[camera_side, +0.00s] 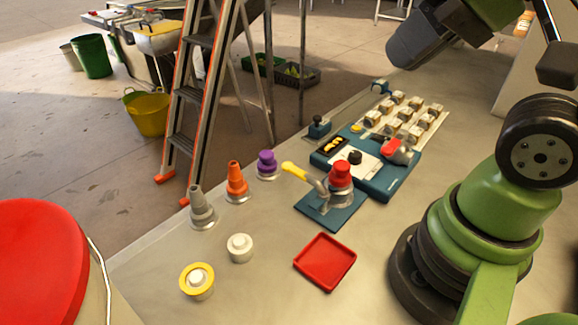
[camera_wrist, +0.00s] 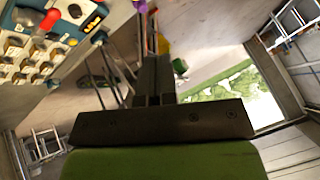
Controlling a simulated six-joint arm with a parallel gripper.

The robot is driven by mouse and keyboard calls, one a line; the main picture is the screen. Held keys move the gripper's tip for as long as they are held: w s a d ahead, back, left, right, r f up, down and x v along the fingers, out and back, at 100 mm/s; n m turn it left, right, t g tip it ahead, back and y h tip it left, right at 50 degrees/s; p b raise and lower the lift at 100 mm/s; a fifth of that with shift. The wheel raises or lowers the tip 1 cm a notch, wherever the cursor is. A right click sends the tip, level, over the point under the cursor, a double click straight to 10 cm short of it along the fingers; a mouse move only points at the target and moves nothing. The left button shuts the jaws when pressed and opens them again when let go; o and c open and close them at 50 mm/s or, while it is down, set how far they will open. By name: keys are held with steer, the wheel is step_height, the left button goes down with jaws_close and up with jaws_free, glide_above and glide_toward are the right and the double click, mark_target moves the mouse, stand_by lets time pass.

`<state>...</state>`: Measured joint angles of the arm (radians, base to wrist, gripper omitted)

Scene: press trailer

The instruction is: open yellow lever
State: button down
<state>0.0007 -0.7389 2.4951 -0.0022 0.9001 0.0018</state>
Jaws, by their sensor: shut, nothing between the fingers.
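The yellow lever (camera_side: 294,171) sticks out to the left from a small blue base plate (camera_side: 330,207) in the middle of the bench. A red knob (camera_side: 341,174) stands on the same plate, to the right of the lever. My gripper (camera_wrist: 155,62) is in the wrist view, with its dark fingers together and empty. In the side view my arm's dark end is at the top right, well above the bench and away from the lever. I cannot surely make out the yellow lever in the wrist view.
A blue panel (camera_side: 399,180) with a red lever (camera_side: 396,150) stands behind the plate. Grey, orange (camera_side: 236,181) and purple (camera_side: 266,163) knobs stand to the left. A red tray (camera_side: 325,262) and round buttons (camera_side: 197,280) lie in front. A ladder (camera_side: 190,95) stands beyond the bench.

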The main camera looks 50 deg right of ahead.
steer(key=shift+s, duration=0.1)
steer(key=w+d+f+n+g+y, duration=0.1)
steer(key=w+d+f+n+g, duration=0.25)
steer(key=w+n, duration=0.4)
steer(key=w+d+f+n+g, duration=0.2)
steer(key=w+d+f+n, duration=0.25)
steer(key=w+n, duration=0.35)
steer(key=w+d+f+n+g+y, duration=0.1)
steer(key=d+f+n, duration=0.3)
steer(key=f+n, duration=0.2)
steer(key=shift+d+f+g, duration=0.15)
steer(key=shift+f+g, duration=0.2)
steer(key=shift+f, duration=0.2)
steer(key=shift+f+n, duration=0.1)
steer(key=shift+n, duration=0.15)
steer(key=a+f, duration=0.2)
steer(key=f, duration=0.1)
steer(key=a+f, duration=0.2)
steer(key=f, duration=0.1)
steer(key=a+f, duration=0.2)
steer(key=f, duration=0.1)
steer(key=shift+a, duration=0.9)
